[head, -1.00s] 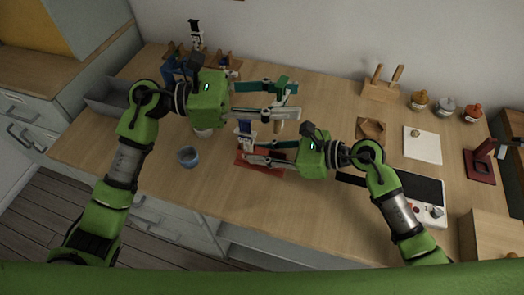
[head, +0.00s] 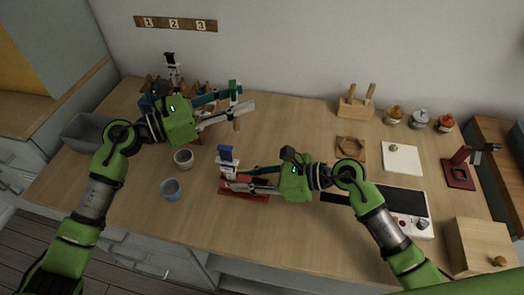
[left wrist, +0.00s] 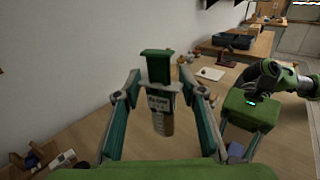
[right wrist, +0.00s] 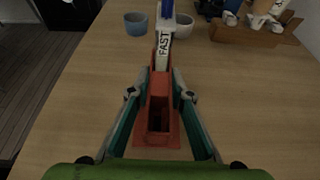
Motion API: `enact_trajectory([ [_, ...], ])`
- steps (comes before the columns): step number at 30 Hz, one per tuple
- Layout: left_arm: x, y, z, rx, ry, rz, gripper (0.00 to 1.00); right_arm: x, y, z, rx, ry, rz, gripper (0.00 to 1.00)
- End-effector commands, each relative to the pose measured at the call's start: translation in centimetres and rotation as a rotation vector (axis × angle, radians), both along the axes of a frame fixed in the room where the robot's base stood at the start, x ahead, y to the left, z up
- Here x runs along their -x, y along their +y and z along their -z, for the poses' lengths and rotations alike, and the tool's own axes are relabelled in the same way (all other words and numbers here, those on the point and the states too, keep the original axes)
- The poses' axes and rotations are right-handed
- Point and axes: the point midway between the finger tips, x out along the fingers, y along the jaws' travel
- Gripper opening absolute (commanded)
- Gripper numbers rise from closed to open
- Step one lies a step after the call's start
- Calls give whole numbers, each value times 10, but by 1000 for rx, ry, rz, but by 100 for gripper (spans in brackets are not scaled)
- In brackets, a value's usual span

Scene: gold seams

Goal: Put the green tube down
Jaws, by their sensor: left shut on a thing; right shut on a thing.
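My left gripper (head: 241,98) is shut on the green tube (head: 234,88), which has a green cap and a pale label. In the left wrist view the green tube (left wrist: 160,95) hangs upright between the fingers, above the table. My right gripper (head: 240,180) is low over the table and shut on a red holder (right wrist: 158,92). The holder's red base (head: 250,194) rests on the wooden table. A white tube (right wrist: 164,45) marked "FAST", with a blue cap (head: 226,153), stands at the holder's far end in the right wrist view.
A wooden rack (right wrist: 240,35) with tubes stands at the back left. A blue cup (head: 171,189) and a white cup (head: 184,158) stand left of the holder. A grey bin (head: 85,130) is farther left. The table's back middle is clear.

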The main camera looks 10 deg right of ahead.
Motion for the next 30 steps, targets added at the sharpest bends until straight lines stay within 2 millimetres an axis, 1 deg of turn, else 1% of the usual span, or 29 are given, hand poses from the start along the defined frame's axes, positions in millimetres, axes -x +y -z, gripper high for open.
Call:
enact_trajectory([
  [1,-11,7,3,-4,-3,-39,12,0,0,0,0,0,0,0],
  [3,-22,15,6,-6,-6,-80,12,0,0,0,1,0,0,0],
  [5,-27,19,12,-7,-8,-102,12,0,0,0,1,0,0,0],
  [7,-30,21,23,-6,-6,-114,12,0,0,0,1,0,0,0],
  [12,-30,21,55,-5,-6,-115,12,0,0,0,1,0,0,0],
  [17,-30,21,70,-6,-10,-113,12,0,0,0,1,0,0,0],
  [24,-30,21,102,-5,-8,-113,12,0,0,0,1,0,0,0],
  [27,-30,21,107,-5,-10,-113,12,0,0,0,1,0,0,0],
  [30,-30,21,107,-6,-12,-112,12,0,0,0,1,0,0,0],
])
